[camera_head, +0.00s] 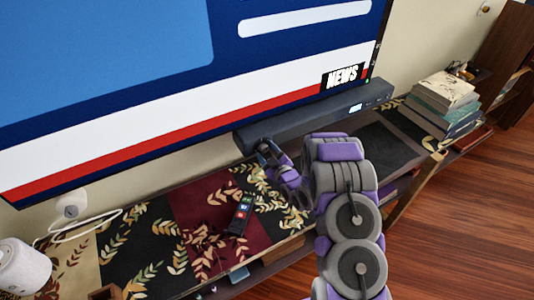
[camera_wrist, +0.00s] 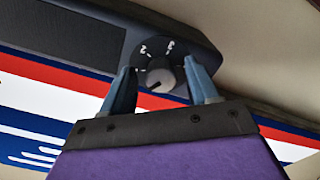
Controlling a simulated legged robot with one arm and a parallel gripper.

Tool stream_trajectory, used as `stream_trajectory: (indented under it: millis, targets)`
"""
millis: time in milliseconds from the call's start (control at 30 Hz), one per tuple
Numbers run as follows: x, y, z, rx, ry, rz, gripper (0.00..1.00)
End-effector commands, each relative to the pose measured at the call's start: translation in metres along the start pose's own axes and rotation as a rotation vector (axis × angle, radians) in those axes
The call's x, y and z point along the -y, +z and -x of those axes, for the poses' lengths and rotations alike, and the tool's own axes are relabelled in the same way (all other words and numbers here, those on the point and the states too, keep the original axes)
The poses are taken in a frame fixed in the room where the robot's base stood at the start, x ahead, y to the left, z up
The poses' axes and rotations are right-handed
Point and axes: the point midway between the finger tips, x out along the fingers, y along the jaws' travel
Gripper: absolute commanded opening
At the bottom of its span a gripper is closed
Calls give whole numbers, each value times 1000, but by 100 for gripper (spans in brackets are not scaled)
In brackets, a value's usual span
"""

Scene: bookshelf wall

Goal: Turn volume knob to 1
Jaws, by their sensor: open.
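The volume knob (camera_wrist: 160,79) is a round grey knob on the end of the dark soundbar (camera_wrist: 85,32) in the wrist view. A dial with white numbers, a 2 and a 3 among them, surrounds it. A dark mark shows on the knob's face; the number it points to is hidden or unclear. My gripper (camera_wrist: 160,85) is open, with one blue-grey finger on each side of the knob. I cannot tell whether the fingers touch it. In the head view the soundbar (camera_head: 310,115) lies below the television, and my gripper (camera_head: 268,152) is at its left end, hiding the knob.
The television (camera_head: 190,90) fills the upper left. A remote (camera_head: 241,214) lies on the leaf-patterned cloth (camera_head: 180,245). A stack of books (camera_head: 445,105) stands at the right. A white speaker (camera_head: 22,268) sits at the lower left. The wooden floor (camera_head: 450,235) is clear.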

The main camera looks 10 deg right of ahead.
Motion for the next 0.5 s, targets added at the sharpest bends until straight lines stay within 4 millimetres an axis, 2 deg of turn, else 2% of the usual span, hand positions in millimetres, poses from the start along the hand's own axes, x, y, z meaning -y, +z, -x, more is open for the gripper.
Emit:
stream_trajectory:
  millis: [167, 500]
  targets:
    - [0, 0, 0, 0, -1, 0, 58]
    - [0, 0, 0, 0, -1, 0, 25]
